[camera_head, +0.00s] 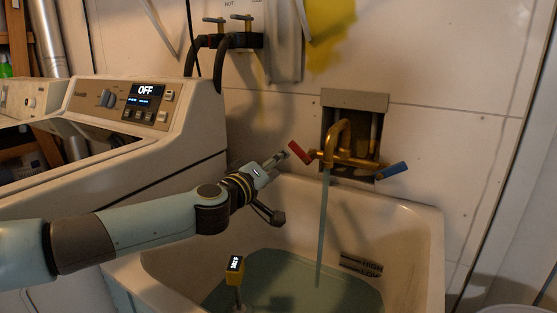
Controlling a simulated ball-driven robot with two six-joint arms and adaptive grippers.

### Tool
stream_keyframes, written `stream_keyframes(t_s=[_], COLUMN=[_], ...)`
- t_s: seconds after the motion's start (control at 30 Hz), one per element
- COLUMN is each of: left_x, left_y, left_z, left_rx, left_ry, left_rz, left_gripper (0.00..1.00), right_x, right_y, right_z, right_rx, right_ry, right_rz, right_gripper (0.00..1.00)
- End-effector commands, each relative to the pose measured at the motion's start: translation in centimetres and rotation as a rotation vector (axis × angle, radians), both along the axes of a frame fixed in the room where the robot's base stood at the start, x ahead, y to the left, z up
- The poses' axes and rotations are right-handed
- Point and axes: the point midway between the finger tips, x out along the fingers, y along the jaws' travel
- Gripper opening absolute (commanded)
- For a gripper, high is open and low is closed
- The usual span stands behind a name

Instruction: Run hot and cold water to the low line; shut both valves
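A brass faucet (338,135) sits in a wall recess above the sink (425,225). A stream of water (322,230) runs from its spout into the basin. My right gripper is out of view.
A yellow gauge with a lit display (235,264) stands in the basin at front left; its reading is unclear. A washer (150,105) reading OFF is left of the sink. Hoses and two small taps (228,40) marked HOT are on the wall. Space around the blue lever is clear.

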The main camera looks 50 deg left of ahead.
Motion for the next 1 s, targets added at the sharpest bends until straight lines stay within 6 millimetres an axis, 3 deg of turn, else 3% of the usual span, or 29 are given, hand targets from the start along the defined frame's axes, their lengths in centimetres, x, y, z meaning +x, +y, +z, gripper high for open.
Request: stream_keyframes(t_s=[0.33, 0.6, 1.0], left_x=[5.6, 9.4, 10.1], left_y=[1.8, 3.0, 3.2], left_z=[0.0, 0.0, 0.2], left_rx=[0.003, 0.003, 0.003], left_ry=[-0.003, -0.001, -0.001], left_rz=[0.0, 0.001, -0.001], left_gripper=[0.44, 0.44, 0.43], right_x=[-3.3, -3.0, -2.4], right_y=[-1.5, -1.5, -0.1], right_z=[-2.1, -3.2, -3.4], right_rx=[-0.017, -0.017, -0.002], right_ry=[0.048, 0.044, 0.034], right_rz=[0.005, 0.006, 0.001], right_gripper=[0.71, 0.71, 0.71])
